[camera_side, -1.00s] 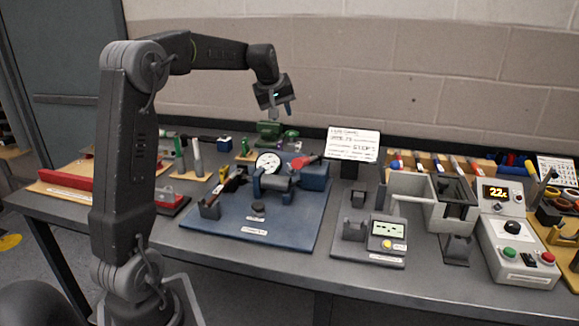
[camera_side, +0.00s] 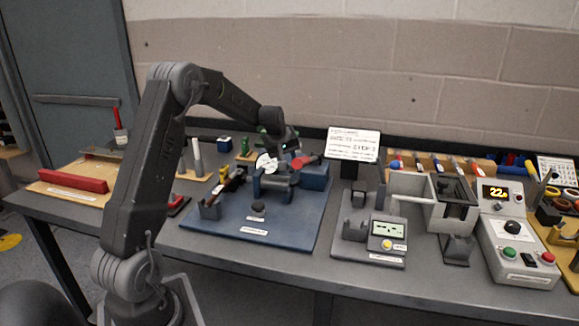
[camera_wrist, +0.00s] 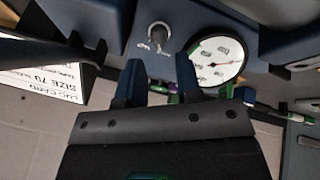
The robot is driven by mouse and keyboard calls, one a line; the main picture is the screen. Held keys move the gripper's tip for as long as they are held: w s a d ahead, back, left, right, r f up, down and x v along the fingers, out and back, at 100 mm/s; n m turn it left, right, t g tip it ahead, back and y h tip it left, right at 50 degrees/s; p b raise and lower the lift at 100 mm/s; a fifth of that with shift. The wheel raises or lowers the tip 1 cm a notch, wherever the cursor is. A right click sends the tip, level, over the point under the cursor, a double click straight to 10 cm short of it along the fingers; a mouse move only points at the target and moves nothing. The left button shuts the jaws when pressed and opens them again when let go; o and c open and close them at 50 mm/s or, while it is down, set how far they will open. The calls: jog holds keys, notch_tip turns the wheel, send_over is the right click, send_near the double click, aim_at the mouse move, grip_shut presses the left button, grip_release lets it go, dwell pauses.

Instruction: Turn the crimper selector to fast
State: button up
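The crimper (camera_side: 275,183) is a blue bench press with a round white gauge (camera_side: 266,164) and a red-tipped lever (camera_side: 303,161), on a blue baseplate (camera_side: 290,228). The gauge is also in the wrist view (camera_wrist: 216,60), right of the knob. My gripper (camera_wrist: 159,70) is open and empty, its two blue fingers apart and pointing toward the knob, which lies between their lines.
A white instruction card (camera_side: 353,145) stands right of the crimper and shows upside down in the wrist view (camera_wrist: 40,82). Several green tools stand behind and left of the crimper. A tester (camera_side: 386,237) sits to the right. Open air lies above the bench.

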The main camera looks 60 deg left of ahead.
aim_at(291, 169)
jog(key=x, duration=0.5)
jog(key=shift+r, duration=0.1)
grip_shut()
